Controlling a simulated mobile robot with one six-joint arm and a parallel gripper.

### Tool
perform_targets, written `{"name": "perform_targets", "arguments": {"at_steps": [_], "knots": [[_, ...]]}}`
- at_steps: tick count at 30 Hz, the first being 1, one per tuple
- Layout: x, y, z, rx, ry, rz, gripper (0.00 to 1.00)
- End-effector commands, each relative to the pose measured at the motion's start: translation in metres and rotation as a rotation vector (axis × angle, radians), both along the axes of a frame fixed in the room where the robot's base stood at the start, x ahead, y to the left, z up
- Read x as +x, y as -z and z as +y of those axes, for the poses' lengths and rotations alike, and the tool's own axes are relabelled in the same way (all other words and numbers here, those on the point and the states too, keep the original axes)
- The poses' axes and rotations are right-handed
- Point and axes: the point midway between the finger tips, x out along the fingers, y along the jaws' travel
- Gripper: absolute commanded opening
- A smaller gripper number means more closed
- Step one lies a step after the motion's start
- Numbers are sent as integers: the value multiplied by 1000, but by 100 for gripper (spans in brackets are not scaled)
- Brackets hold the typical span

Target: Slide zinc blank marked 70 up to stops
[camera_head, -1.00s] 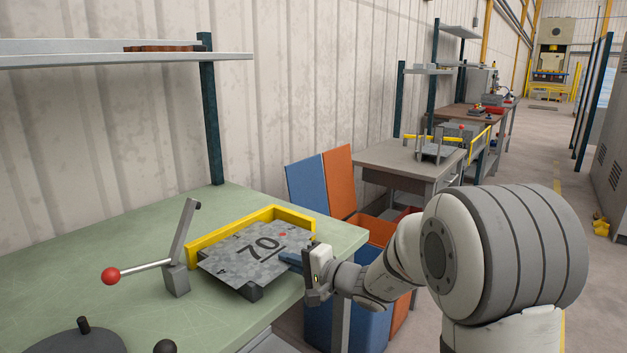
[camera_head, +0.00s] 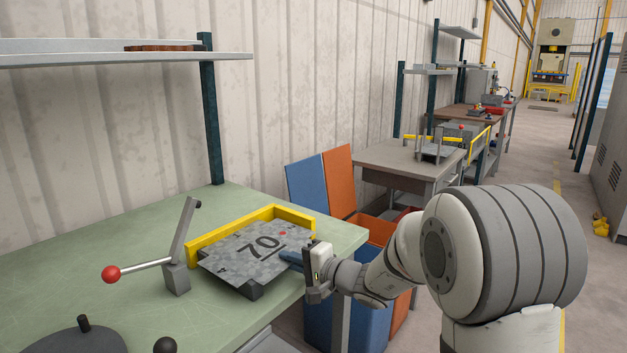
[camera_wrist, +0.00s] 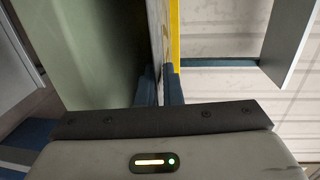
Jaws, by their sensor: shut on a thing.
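The zinc blank (camera_head: 247,252) marked 70 is a mottled grey plate on the green bench. It lies raised on a dark support, inside the yellow L-shaped stops (camera_head: 252,222) along its far and right sides. Its far edge is close to the yellow stops; I cannot tell whether it touches. My gripper (camera_head: 291,260) is shut on the blank's right edge, near the bench's right end. In the wrist view the blue fingers (camera_wrist: 160,88) stand either side of the thin blank, seen edge-on, beside the yellow stop (camera_wrist: 175,38).
A lever with a red ball (camera_head: 111,274) stands left of the blank. A dark round disc with a knob (camera_head: 72,341) is at the bench's front left. Blue and orange bins (camera_head: 375,233) stand beyond the bench's right edge.

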Motion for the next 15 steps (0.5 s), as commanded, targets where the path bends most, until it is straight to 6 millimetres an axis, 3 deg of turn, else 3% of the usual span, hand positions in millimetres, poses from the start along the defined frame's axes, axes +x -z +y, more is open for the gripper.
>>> {"name": "perform_targets", "arguments": {"at_steps": [15], "knots": [[8, 4, -7, -3, 10, 7, 0]]}}
